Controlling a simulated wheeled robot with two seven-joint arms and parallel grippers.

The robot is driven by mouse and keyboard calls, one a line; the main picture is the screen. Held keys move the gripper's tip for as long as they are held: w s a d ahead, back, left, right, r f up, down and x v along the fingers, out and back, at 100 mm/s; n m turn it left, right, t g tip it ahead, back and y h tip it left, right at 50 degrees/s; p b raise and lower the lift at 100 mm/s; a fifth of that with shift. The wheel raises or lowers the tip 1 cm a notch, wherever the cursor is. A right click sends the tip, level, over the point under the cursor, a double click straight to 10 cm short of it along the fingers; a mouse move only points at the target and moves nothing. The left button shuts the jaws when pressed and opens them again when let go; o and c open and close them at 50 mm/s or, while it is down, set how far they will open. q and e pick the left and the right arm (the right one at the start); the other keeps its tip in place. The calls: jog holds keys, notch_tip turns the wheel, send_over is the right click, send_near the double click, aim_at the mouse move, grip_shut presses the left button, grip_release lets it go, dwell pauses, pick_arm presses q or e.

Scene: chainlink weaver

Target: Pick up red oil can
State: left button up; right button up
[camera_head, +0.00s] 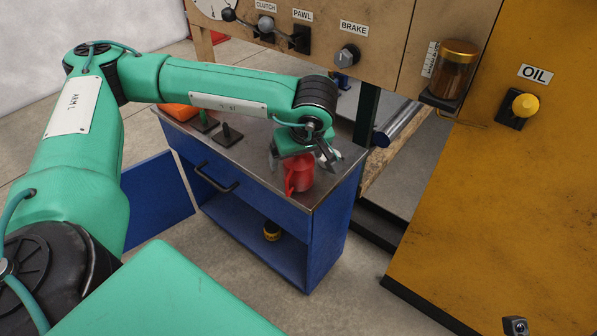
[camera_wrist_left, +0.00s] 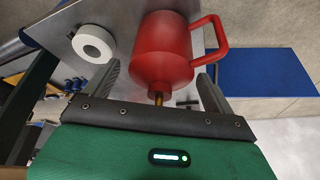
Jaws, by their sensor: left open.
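The red oil can (camera_head: 299,174) stands on the metal top of the blue cabinet, near its front right corner. My left gripper (camera_head: 305,160) is over the can from above, its fingers apart on either side of it. In the left wrist view the can (camera_wrist_left: 163,50) has a loop handle on its right and a short brass spout pointing toward the gripper. The open fingers of my left gripper (camera_wrist_left: 160,85) show at both sides of the spout end, and I see no contact with the can. My right gripper is not in view.
The blue cabinet (camera_head: 325,220) has an open door (camera_head: 155,203) at left and a yellow item (camera_head: 272,231) on its lower shelf. Black stands and an orange box (camera_head: 180,112) sit on its top. A white roll (camera_wrist_left: 93,44) lies beside the can. A yellow machine panel (camera_head: 490,200) stands at right.

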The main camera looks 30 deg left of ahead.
pick_arm(q)
jog(key=c, duration=1.3)
